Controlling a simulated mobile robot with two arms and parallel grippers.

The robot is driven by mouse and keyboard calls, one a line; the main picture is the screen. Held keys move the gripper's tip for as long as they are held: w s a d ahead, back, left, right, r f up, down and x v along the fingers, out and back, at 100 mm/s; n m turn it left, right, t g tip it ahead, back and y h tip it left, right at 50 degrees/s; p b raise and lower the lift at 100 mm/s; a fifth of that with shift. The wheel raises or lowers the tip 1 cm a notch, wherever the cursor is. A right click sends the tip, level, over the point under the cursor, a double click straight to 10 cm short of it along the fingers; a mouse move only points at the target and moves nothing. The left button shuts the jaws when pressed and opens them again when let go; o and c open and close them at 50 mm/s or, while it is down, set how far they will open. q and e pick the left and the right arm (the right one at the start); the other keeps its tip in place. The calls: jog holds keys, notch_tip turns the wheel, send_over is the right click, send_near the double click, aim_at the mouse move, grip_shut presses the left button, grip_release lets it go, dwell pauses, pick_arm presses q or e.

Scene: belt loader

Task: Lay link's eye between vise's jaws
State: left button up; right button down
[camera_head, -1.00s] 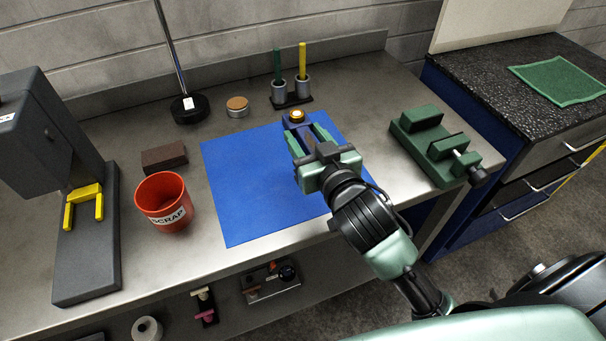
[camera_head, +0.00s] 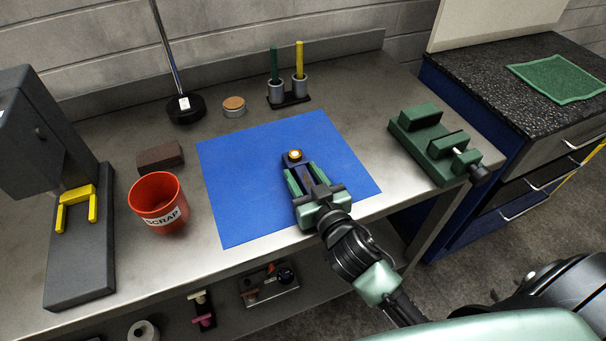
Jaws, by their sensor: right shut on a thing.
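My right gripper (camera_head: 303,181) is over the blue mat (camera_head: 240,212), shut on the link (camera_head: 294,156). The link is dark, and its far end shows a ring with a bright orange-and-white centre past the fingertips. The rest of it is mostly hidden between the fingers. The green vise (camera_head: 434,146) stands on the bench at the right of the mat, apart from the gripper. There is a gap between its jaw blocks, and its handle points toward the front right. My left gripper is not in view.
A red scrap bucket (camera_head: 159,205), a brown block (camera_head: 160,157) and a grey press with a yellow fork (camera_head: 77,208) stand left of the mat. A round tin (camera_head: 234,107), a lamp base (camera_head: 186,109) and a two-cup holder (camera_head: 289,95) stand behind. Bench between mat and vise is clear.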

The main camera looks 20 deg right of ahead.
jog(key=shift+r, duration=0.15)
jog(key=c, duration=0.7)
grip_release()
jog(key=shift+f, duration=0.25)
